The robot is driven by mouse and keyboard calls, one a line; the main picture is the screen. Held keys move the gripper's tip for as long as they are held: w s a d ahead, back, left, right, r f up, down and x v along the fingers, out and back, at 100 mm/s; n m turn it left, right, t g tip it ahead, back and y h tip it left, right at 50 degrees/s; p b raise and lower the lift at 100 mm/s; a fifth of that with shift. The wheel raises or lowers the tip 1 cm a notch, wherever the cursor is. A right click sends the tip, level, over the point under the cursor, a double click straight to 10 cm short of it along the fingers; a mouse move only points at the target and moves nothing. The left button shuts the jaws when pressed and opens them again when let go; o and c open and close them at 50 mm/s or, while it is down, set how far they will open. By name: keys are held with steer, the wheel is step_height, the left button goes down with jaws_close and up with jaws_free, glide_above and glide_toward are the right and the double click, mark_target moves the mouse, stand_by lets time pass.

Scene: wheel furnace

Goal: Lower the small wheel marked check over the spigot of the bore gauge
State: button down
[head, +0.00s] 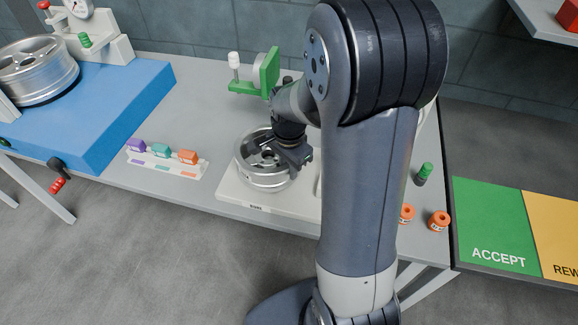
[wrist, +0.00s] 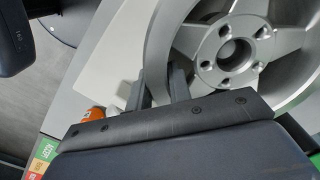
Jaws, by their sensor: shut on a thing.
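A silver spoked wheel (head: 263,172) is over the white base plate of the bore gauge (head: 247,207), whose front label seems to read BORE. My gripper (head: 298,160) is shut on the wheel's rim at its right side. In the wrist view my gripper's fingers (wrist: 158,88) straddle the rim wall of the wheel (wrist: 240,50), with its hub hole and bolt holes facing the camera. The wheel looks about level and low over the plate; I cannot tell whether it touches. The spigot is hidden, and no check mark can be read.
A larger wheel (head: 38,75) sits on a blue fixture (head: 120,95) at left. A rack (head: 165,165) with coloured blocks lies between. A green bracket (head: 268,75) stands behind. Right are a green-capped plug (head: 424,174), orange pieces (head: 438,221) and the ACCEPT panel (head: 497,225).

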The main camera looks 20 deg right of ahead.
steer(key=shift+f+b, duration=0.4)
steer(key=shift+f, duration=0.05)
steer(key=c, duration=1.2)
jaws_free()
step_height(320, 180, up, 11)
steer(key=shift+f, duration=0.1)
